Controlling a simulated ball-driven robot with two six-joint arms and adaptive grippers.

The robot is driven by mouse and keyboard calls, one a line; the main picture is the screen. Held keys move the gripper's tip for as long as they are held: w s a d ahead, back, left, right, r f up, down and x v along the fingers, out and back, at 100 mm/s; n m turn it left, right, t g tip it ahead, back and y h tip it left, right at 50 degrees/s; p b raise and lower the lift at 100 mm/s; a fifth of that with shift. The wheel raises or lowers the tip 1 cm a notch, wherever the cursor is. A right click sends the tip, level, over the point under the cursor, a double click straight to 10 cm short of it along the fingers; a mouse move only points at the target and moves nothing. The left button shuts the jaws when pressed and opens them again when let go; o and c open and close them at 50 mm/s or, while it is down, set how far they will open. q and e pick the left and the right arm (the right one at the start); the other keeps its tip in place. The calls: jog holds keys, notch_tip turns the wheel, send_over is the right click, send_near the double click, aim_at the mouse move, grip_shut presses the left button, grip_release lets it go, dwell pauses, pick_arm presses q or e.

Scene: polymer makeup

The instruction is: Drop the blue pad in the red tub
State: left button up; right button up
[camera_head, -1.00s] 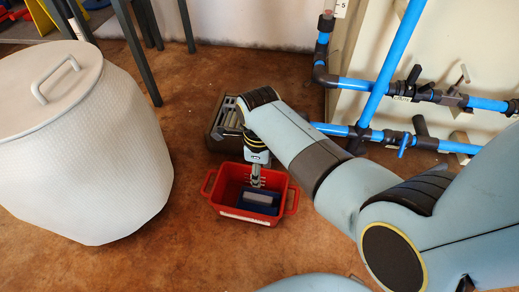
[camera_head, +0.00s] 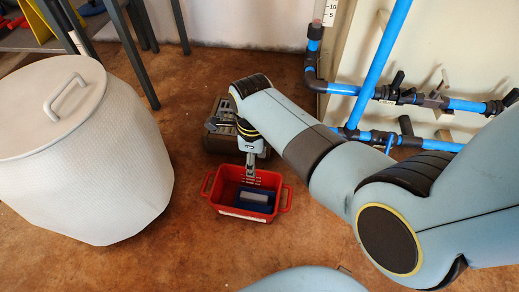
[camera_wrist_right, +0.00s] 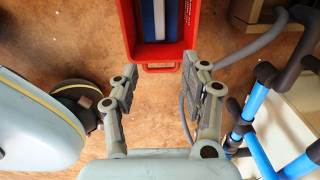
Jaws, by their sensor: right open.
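The red tub (camera_head: 240,213) stands on the brown floor, with a handle at each end. The blue pad (camera_head: 266,208), with a pale grey strip on it, lies inside the tub. The right wrist view shows part of the tub (camera_wrist_right: 190,38) at the top and the blue pad (camera_wrist_right: 148,22) with its whitish strip in it. My right gripper (camera_head: 250,180) is at the tub's far side in the head view, apart from the pad. In the right wrist view its two fingers (camera_wrist_right: 158,78) are spread with nothing between them. My left gripper is not in view.
A grey toolbox-like case (camera_head: 222,142) sits just behind the tub, partly hidden by my right arm. A large white lidded bin (camera_head: 85,165) stands to the left. Blue pipes (camera_head: 373,75) run along the right. Floor in front of the tub is clear.

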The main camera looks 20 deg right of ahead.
jog(key=shift+s, duration=0.15)
jog(key=s+d+r+n+t, duration=0.1)
jog(key=s+d+r+n, duration=0.1)
jog(key=s+d+n, duration=0.3)
jog(key=s+d+r+n+t, duration=0.1)
jog(key=s+d+r+n, duration=0.15)
jog(key=s+n, duration=0.45)
jog(key=s+d+r+n+t, duration=0.1)
jog(key=s+r+n+t, duration=0.1)
jog(key=s+r+n, duration=0.8)
notch_tip(320, 180, up, 3)
jog(key=n, duration=0.4)
jog(key=shift+d, duration=0.3)
jog(key=shift+f, duration=0.1)
